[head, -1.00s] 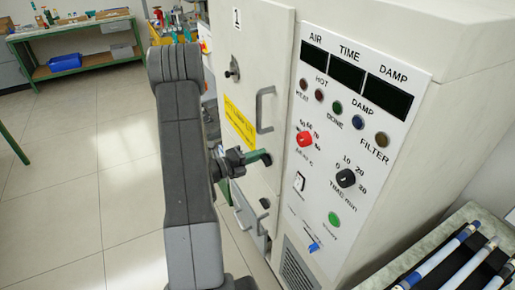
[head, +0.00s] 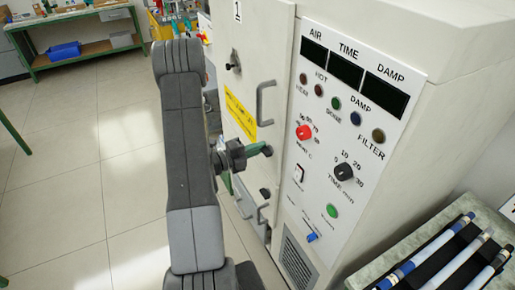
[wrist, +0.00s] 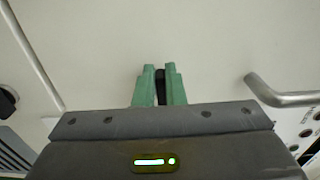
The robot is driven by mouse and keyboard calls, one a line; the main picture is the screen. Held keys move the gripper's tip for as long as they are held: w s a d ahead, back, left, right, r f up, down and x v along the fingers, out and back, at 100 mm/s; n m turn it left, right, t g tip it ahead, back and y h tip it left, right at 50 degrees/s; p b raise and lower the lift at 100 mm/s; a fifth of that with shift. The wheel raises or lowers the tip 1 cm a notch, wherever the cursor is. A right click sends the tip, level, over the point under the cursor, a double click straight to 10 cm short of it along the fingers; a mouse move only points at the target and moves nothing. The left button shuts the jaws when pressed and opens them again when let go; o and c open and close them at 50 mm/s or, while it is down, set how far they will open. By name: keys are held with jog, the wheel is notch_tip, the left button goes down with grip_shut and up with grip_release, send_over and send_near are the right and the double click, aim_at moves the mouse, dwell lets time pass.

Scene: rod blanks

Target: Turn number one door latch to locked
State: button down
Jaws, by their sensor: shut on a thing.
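The tall cream cabinet door (head: 275,40) carries a "1" sign (head: 238,11) near its top. A grey bar handle (head: 264,104) is on its right side, and it also shows in the wrist view (wrist: 285,97). My gripper (head: 266,150) is at the door face below the handle. In the wrist view its green fingers (wrist: 160,75) are closed on a narrow upright black piece, the latch lever (wrist: 161,88). The lever's base and its turn are mostly hidden by the fingers.
A black round fitting (head: 234,61) sits higher on the door, above a yellow label (head: 240,118). A control panel (head: 345,120) with knobs is right of the door. A tray of rods (head: 430,255) is at lower right. Open floor (head: 75,200) lies to the left.

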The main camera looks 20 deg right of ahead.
jog(key=c, duration=1.5)
grip_release()
jog(key=s+a+b, duration=0.1)
jog(key=a+b, duration=0.1)
jog(key=a, duration=1.1)
jog(key=shift+a+b, duration=0.35)
jog(key=shift+a, duration=0.05)
jog(key=w+d+p, duration=0.1)
jog(key=d+p, duration=0.1)
jog(key=d, duration=1.2)
jog(key=shift+p, duration=0.35)
jog(key=shift+a, duration=0.15)
